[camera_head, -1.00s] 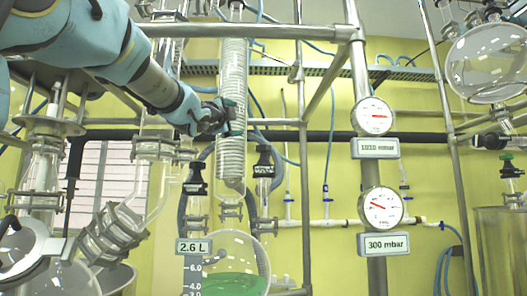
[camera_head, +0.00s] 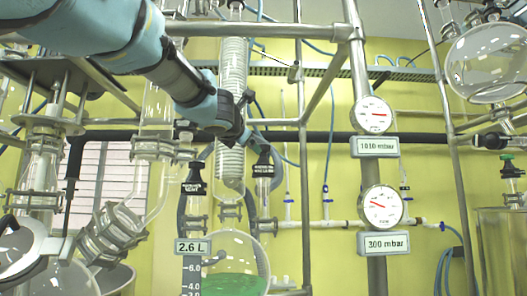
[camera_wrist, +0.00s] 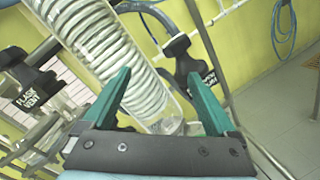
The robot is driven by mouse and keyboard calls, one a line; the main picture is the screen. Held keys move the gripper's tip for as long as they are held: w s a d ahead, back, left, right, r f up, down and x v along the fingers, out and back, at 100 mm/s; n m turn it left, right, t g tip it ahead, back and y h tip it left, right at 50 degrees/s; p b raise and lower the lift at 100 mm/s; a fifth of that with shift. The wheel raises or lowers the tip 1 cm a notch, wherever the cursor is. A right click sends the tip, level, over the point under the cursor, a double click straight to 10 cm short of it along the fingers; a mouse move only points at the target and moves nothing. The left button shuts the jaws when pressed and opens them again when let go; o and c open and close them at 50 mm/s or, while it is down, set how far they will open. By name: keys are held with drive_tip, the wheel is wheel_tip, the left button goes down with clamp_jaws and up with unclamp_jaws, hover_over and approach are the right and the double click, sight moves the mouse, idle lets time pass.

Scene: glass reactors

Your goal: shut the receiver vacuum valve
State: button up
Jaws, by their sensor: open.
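A black-handled valve with a label too small to read (camera_head: 263,166) stands on a glass fitting right of the coil condenser; I take it for the receiver vacuum valve. In the wrist view its black handle (camera_wrist: 178,47) and tilted label lie beyond the right finger, near that fingertip. My gripper (camera_head: 243,136) is in front of the condenser, just above and left of this handle. In the wrist view my gripper (camera_wrist: 160,78) has its green fingers wide apart with nothing held. I cannot tell whether a finger touches the handle.
A second black valve, labelled flask vent (camera_wrist: 42,90), stands to the left. The coil condenser (camera_wrist: 100,45) runs close behind my fingers. The receiver flask (camera_head: 235,262) holds green liquid below. Gauges (camera_head: 373,115) sit on a steel post at right.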

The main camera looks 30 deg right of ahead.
sight(263, 152)
drive_tip(key=w+d+n, duration=0.2)
drive_tip(key=d, duration=0.1)
drive_tip(key=w+d+n+b, duration=0.1)
drive_tip(key=w+d+n, duration=0.1)
drive_tip(key=d, duration=0.1)
drive_tip(key=w+d+n+h, duration=0.1)
drive_tip(key=w+d+n, duration=0.1)
drive_tip(key=d, duration=0.1)
drive_tip(key=shift+w+f+n+g+b, duration=0.1)
drive_tip(key=shift+w+n+g+b, duration=0.05)
drive_tip(key=shift+n+g+b, duration=0.2)
idle(0.3)
drive_tip(key=c, duration=1.4)
drive_tip(key=shift+w+a+r+g+h+p, duration=0.1)
drive_tip(key=shift+r+g+h+p, duration=0.25)
drive_tip(key=shift+p, duration=0.65)
drive_tip(key=shift+f+m+g+h+p, duration=0.15)
drive_tip(key=shift+m+g+h+p, duration=0.35)
drive_tip(key=shift+m+p, duration=0.25)
drive_tip(key=shift+f, duration=0.2)
